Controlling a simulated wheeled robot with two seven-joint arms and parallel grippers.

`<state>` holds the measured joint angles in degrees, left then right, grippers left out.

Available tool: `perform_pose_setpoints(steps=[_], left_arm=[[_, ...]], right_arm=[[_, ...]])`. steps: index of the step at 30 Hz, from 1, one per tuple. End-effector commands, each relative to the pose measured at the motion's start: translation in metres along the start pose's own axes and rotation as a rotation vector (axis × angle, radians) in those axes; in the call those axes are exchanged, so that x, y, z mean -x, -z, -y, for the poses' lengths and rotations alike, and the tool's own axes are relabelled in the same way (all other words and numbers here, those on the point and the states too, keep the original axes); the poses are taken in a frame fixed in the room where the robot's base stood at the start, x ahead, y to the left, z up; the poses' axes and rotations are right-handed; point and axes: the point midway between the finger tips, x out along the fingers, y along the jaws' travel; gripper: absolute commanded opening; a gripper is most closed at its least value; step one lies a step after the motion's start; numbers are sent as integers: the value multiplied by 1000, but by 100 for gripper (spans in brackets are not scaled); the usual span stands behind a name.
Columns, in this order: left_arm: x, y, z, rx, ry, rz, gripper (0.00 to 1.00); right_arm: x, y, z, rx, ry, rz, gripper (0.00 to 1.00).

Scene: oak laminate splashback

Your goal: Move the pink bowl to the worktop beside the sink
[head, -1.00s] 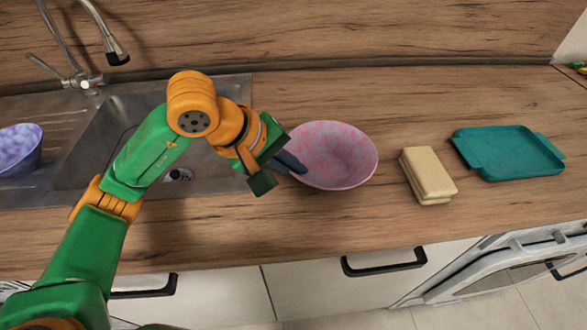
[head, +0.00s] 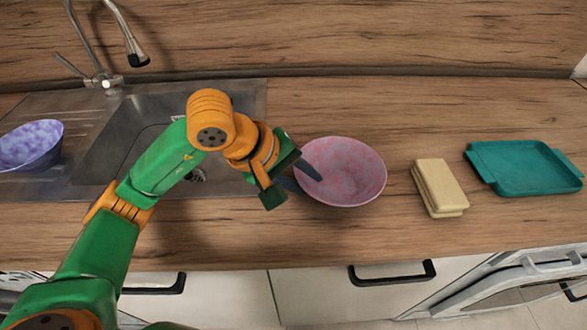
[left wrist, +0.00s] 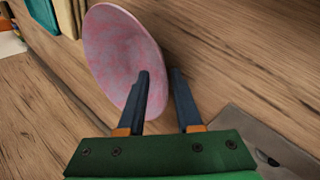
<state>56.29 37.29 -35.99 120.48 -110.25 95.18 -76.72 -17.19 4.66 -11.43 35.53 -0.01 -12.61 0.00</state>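The pink bowl (head: 345,170), mottled pink and grey, stands upright on the wood worktop (head: 230,235) just right of the sink (head: 100,150). My left gripper (head: 298,178) is at the bowl's left side with its two dark fingers spread apart. In the left wrist view one finger overlaps the bowl (left wrist: 115,50) near its rim, and the other finger is outside it over bare wood. The gap between the fingertips (left wrist: 160,75) shows no grip on the bowl; whether a finger touches it I cannot tell. My right gripper is out of view.
A purple bowl (head: 30,145) stands on the drainer at the far left. A faucet (head: 105,80) rises behind the sink. Right of the pink bowl lie beige sponge-like blocks (head: 440,187) and a teal tray (head: 525,167). The worktop behind the bowl is clear.

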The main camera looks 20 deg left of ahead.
Motion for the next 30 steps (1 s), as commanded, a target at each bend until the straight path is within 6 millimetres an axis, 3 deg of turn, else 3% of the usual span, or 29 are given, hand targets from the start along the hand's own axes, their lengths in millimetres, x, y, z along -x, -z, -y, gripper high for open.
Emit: perform_pose_setpoints(steps=[9, 13, 18, 30], left_arm=[[78, 1, 0, -2, -4, -8, 34], [102, 1, 0, 0, -2, -6, 34], [114, 0, 1, -1, 1, -2, 34], [114, 0, 1, -1, 1, -2, 34]], right_arm=[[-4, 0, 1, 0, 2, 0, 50], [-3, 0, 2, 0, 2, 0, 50], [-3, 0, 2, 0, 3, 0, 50], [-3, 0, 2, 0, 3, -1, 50]])
